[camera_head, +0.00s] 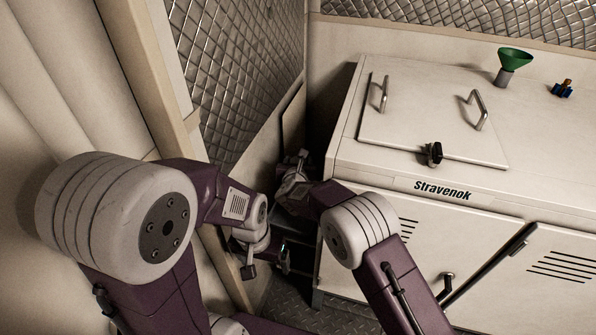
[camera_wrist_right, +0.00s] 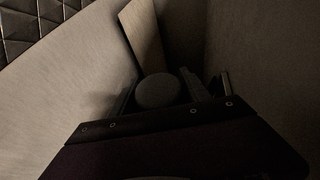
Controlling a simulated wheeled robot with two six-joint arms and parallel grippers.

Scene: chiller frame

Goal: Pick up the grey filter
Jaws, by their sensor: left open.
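A dark grey, round-topped thing (camera_wrist_right: 158,91), which may be the grey filter, shows in the dim right wrist view. It is close in front of my right gripper (camera_wrist_right: 176,94), among the finger parts; I cannot tell whether they touch it. In the head view my right arm bends into the narrow gap between the wall and the white chiller (camera_head: 400,190), and its gripper is mostly hidden there. My left gripper (camera_head: 267,264) is open, low in front of that gap, beside the chiller's left end. I make out no grey filter for certain in the head view.
Quilted metal wall panels (camera_head: 235,75) and beige walls hem in the left side.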

